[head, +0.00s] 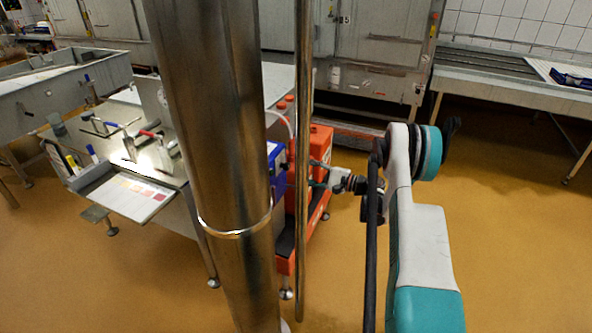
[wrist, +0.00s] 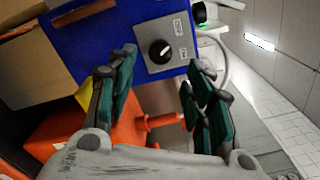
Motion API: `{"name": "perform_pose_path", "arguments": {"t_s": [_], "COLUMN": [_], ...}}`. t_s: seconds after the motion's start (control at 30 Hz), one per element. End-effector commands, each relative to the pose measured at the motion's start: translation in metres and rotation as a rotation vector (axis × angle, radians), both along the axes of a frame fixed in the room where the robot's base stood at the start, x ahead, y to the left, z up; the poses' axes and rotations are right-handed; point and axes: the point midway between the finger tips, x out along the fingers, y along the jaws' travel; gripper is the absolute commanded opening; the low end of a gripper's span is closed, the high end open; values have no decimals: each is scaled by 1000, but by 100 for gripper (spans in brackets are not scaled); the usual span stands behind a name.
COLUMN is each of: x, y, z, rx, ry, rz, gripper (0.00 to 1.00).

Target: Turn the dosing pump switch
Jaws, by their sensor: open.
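The dosing pump switch (wrist: 160,52) is a round black knob with a white pointer mark on a grey plate (wrist: 181,35). The plate is on a blue box (wrist: 90,44), which also shows at the right edge of the steel column in the head view (head: 277,160). My gripper (wrist: 164,75) is open in the wrist view, with its dark green fingers apart and nothing between them. The knob appears between and beyond the fingertips, apart from them. In the head view my gripper (head: 322,176) points left at the blue box and orange unit; the knob is hidden there.
An orange unit (head: 320,145) stands beside the blue box, with an orange fitting (wrist: 155,121) below the knob in the wrist view. A steel table (head: 120,150) with tools stands left. A steel column (head: 225,150) blocks part of the head view. The yellow floor (head: 520,230) at right is clear.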

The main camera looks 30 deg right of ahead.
Motion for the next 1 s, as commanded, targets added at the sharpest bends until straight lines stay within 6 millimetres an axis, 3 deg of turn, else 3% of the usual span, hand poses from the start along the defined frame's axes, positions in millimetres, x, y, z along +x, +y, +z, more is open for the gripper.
{"name": "perform_pose_path", "arguments": {"t_s": [0.1, 0.33, 1.0], "x": [-19, -39, -42], "y": [-15, -30, -33], "z": [0, -1, -1], "rx": [0, 0, 0], "ry": [0, 0, 0], "rz": [-2, -1, 0], "gripper": [47, 47, 47]}}
